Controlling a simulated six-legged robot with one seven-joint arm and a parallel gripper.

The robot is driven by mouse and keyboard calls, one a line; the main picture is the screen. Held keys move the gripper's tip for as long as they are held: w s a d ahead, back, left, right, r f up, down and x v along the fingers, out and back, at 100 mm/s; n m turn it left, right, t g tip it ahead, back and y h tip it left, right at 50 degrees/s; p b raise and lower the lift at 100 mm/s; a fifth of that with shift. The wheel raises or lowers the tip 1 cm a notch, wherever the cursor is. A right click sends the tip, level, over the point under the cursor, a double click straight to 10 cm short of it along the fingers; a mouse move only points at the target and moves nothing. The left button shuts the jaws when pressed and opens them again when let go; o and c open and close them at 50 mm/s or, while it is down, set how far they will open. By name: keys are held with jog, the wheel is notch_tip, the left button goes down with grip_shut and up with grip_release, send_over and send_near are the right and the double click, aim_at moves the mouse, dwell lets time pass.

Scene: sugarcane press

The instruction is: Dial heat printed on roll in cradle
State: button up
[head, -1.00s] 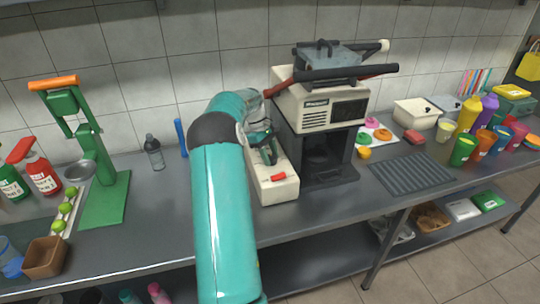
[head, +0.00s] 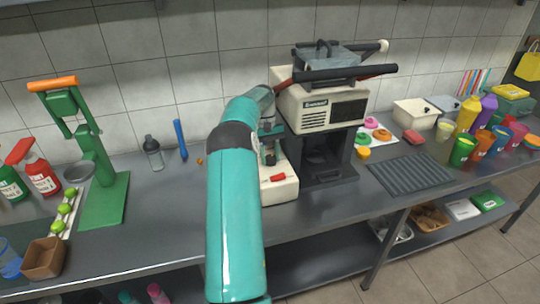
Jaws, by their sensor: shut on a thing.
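The press machine (head: 320,108) has a cream upper housing with a dark panel, on a dark body with an open front. A low cream box (head: 283,192) with a red switch (head: 278,178) adjoins its left side. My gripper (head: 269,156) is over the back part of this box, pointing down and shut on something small. The fingers and arm hide what is held; I cannot tell if it is a dial. No printed roll or cradle can be made out.
A green hand press (head: 95,155) stands left. A dark bottle (head: 153,153) and blue rod (head: 180,140) are near the wall. A ribbed mat (head: 404,174) and colored cups (head: 463,150) are right. Bare counter lies between the green press and my arm.

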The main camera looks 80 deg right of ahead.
dwell(0.4)
jog(key=o, duration=1)
jog(key=shift+v, duration=3.75)
jog(key=shift+d, duration=0.1)
